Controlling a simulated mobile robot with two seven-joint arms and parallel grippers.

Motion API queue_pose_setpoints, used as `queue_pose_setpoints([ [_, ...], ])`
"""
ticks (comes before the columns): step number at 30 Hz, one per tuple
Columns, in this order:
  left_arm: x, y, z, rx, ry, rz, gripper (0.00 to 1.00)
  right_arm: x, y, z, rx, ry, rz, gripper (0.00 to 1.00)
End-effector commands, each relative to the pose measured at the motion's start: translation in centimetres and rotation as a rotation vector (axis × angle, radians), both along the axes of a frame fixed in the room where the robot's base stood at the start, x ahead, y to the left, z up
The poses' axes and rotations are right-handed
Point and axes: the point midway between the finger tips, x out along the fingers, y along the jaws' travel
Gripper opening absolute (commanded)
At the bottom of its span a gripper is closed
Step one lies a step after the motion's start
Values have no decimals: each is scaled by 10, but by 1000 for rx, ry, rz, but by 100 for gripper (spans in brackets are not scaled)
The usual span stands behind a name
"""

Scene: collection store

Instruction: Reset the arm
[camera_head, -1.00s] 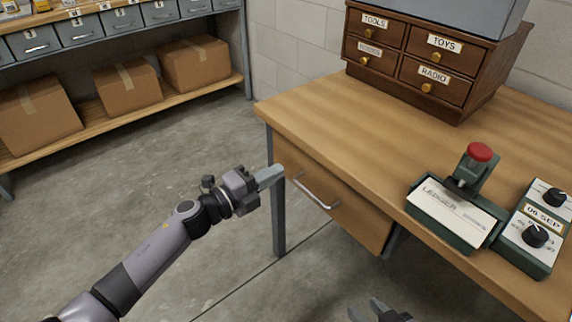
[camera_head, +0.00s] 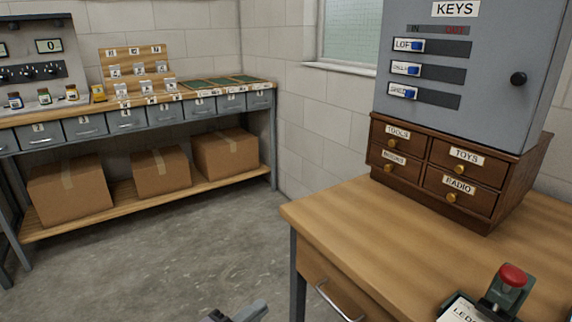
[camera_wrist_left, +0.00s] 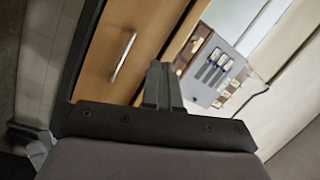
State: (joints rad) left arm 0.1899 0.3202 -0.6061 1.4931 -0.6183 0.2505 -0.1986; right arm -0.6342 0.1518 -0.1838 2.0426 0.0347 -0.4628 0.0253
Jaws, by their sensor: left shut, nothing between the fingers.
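My left gripper (camera_head: 250,312) shows only at the bottom edge of the head view, to the left of the desk. It is shut and empty. In the left wrist view its fingers (camera_wrist_left: 160,84) are together, with the desk drawer front (camera_wrist_left: 104,50) and its handle beyond them to the left. Most of my left arm is below the head view. My right gripper is not in view.
The wooden desk (camera_head: 350,220) stands at right, carrying a small drawer cabinet (camera_head: 450,160), a grey key cabinet (camera_head: 465,85) and a red-knobbed stamp (camera_head: 512,276). A shelf bench (camera_head: 120,205) with cardboard boxes stands at back left. Open floor (camera_head: 190,255) lies between.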

Motion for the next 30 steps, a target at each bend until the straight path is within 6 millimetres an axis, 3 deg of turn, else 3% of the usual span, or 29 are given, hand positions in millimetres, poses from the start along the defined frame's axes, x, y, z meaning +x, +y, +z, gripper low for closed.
queue_pose_setpoints([
  [8, -61, 55, -51, -394, 490, 353, 0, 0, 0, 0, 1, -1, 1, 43],
  [12, -102, 84, -79, -552, 724, 517, 0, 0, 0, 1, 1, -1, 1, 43],
  [22, -203, 129, -120, -801, 1147, 808, 0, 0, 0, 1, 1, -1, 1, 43],
  [24, -198, 128, -95, -795, 1131, 799, 0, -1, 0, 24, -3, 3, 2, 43],
  [30, -199, 131, -58, -786, 1120, 803, 0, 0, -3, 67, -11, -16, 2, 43],
])
